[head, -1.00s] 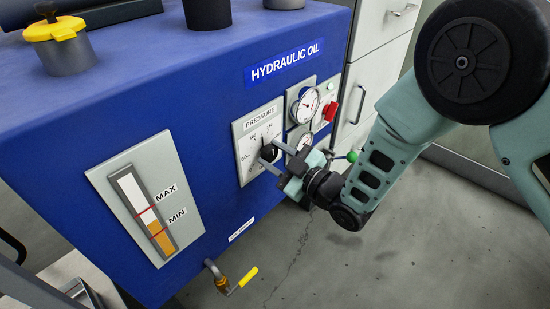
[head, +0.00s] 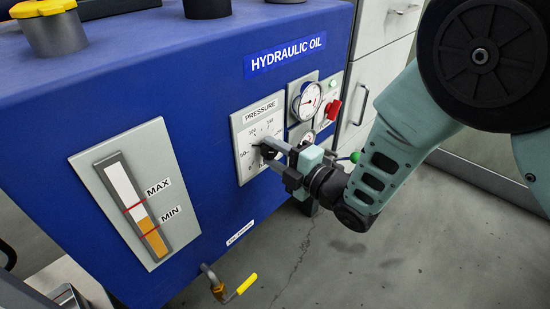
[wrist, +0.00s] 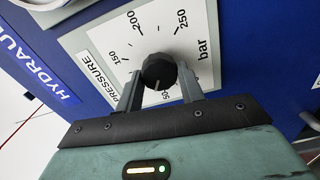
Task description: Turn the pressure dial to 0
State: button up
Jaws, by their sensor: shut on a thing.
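The pressure dial is a black round knob (wrist: 159,72) on a pale scale plate (wrist: 110,48) marked 50, 150, 200, 250 and bar in the wrist view. A short light mark on the knob faces the side of the 50, but I cannot read its exact value. My gripper (wrist: 161,84) has one grey finger on each side of the knob and is shut on it. In the head view my gripper (head: 268,154) reaches the plate (head: 244,167) from the right and hides most of the knob. The 0 of the scale is not clear in the wrist view.
Round gauges (head: 307,101) and a red knob (head: 333,110) sit right of the dial, close to my arm. An oil level window (head: 133,205) is at left. A yellow-handled valve (head: 240,288) sticks out below.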

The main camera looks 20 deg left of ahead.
jog(key=n, duration=0.1)
jog(key=n+b, duration=0.1)
jog(key=n, duration=0.1)
jog(key=shift+f+n+b, duration=0.25)
jog(key=shift+n+b, duration=0.1)
jog(key=shift+n, duration=0.05)
jog(key=n+b, duration=0.2)
jog(key=n, duration=0.2)
jog(key=shift+n, duration=0.3)
jog(key=n+b, duration=0.1)
jog(key=n, duration=0.3)
jog(key=shift+f+b, duration=0.1)
jog(key=shift+b, duration=0.25)
jog(key=shift+w+d+n+b, duration=0.1)
jog(key=shift+n+b, duration=0.3)
jog(key=shift+n, duration=1.2)
jog(key=o, duration=1)
jog(key=p+v, duration=0.4)
jog(key=v, duration=1.3)
jog(key=shift+d, duration=0.2)
